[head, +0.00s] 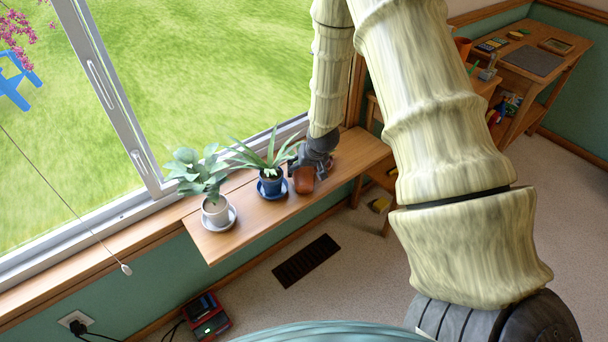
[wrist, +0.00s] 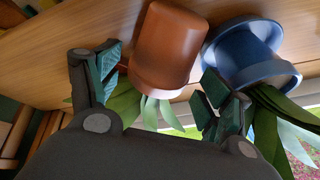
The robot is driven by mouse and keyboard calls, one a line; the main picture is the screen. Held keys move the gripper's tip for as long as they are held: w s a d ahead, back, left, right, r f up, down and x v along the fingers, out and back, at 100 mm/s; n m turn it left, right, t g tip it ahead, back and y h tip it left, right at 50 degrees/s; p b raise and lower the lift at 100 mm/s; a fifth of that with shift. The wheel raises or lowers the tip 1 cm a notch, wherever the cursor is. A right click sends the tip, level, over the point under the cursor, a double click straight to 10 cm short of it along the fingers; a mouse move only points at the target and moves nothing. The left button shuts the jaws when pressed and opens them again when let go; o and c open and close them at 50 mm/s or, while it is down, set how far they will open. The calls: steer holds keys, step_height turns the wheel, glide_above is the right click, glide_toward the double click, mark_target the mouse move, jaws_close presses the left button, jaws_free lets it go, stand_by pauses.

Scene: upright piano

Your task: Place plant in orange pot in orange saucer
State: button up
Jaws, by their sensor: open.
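The orange pot (head: 304,180) stands on the wooden window shelf, just right of the blue pot. In the wrist view the orange pot (wrist: 165,50) shows large, with green leaves at its rim; in the head view its plant is mostly hidden by my gripper. My gripper (head: 308,170) is open at the pot, with one finger on each side of it in the wrist view (wrist: 160,82). I cannot tell whether the fingers touch it. I cannot make out an orange saucer in either view.
A plant in a blue pot (head: 270,183) on a blue saucer stands close beside my gripper. A white pot (head: 215,209) on a white saucer stands further left. The shelf (head: 350,152) is clear to the right. A desk (head: 548,62) stands at the back right.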

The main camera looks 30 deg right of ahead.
steer(key=shift+x, duration=1.65)
steer(key=shift+w, duration=0.1)
steer(key=c, duration=1)
steer(key=shift+r, duration=0.1)
steer(key=shift+c, duration=0.2)
